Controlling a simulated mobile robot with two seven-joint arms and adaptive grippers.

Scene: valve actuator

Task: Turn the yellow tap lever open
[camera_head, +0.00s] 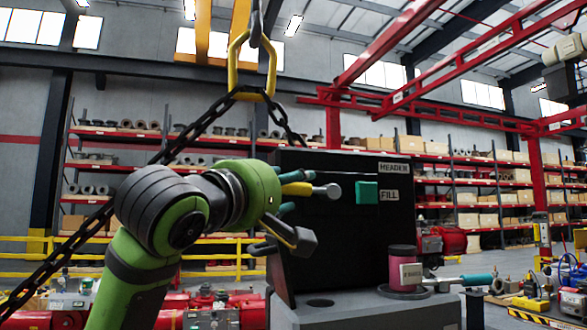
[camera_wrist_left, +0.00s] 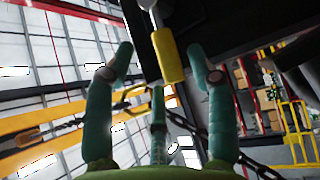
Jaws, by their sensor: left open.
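The yellow tap lever (camera_head: 298,189) sticks out to the left of a grey round-ended stem in front of the dark panel (camera_head: 335,240). In the left wrist view the lever (camera_wrist_left: 168,55) hangs from a grey stem between my spread teal fingers, beyond a third finger. My left gripper (camera_head: 287,193) is open, its teal fingertips above and below the lever's left end in the head view. Whether any finger touches the lever cannot be told. My right gripper is not in view.
A yellow-and-dark handle with a grey end (camera_head: 303,243) is just below my left gripper. A heavy chain (camera_head: 200,132) hangs from a yellow link behind my arm. A pink canister (camera_head: 402,268) stands at the panel's lower right. A teal square (camera_head: 367,192) is on the panel.

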